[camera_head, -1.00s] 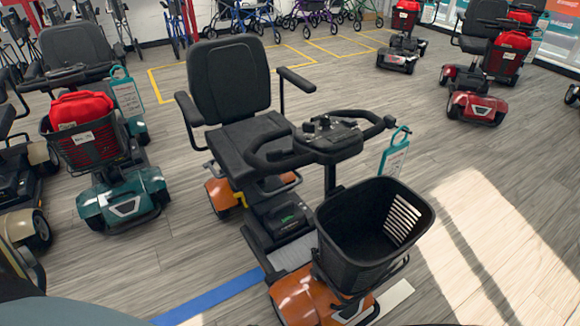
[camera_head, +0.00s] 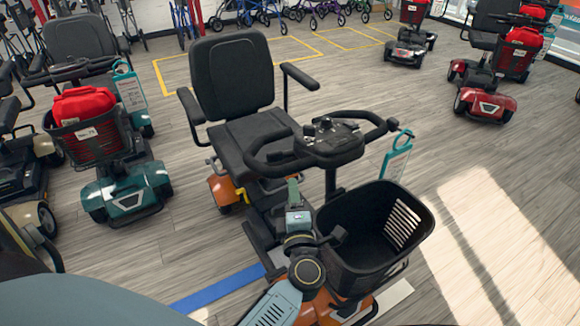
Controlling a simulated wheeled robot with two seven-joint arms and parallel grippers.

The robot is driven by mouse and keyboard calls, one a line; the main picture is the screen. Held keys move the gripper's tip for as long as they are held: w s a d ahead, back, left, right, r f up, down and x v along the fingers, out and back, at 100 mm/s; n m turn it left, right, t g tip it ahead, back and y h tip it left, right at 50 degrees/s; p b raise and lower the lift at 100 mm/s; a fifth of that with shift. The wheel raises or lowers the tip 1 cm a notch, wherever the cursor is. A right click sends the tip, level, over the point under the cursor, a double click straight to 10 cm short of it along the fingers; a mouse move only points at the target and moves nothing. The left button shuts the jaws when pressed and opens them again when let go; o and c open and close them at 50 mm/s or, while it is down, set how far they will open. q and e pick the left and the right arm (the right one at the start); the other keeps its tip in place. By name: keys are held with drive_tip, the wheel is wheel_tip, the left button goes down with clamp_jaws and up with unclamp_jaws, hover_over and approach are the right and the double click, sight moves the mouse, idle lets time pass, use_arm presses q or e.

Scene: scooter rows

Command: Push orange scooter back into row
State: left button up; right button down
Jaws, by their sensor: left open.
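The orange scooter (camera_head: 221,190) stands in the middle, with a black seat (camera_head: 230,78), handlebars (camera_head: 330,138) and an empty black front basket (camera_head: 385,222). Its front end is toward me, and its orange front cover is partly hidden by my left arm. My left gripper (camera_head: 293,192) is open and empty in the picture, in front of the scooter's footwell, below the handlebars and left of the basket. I cannot tell whether it touches the scooter. My right gripper is not in view. The blue floor line (camera_head: 220,288) runs beside the scooter's front.
A teal scooter (camera_head: 128,197) with a red bag (camera_head: 83,104) in its basket stands to the left, with another scooter (camera_head: 25,165) at the edge. Red scooters (camera_head: 487,105) stand at the back right. Walkers line the back. The floor on the right is clear.

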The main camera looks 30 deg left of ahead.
sight(290, 173)
use_arm(q)
drive_tip(key=x, duration=0.9)
drive_tip(key=shift+w+a+b, duration=0.15)
drive_tip(key=shift+w+b, duration=0.15)
drive_tip(key=shift+c, duration=0.2)
clamp_jaws()
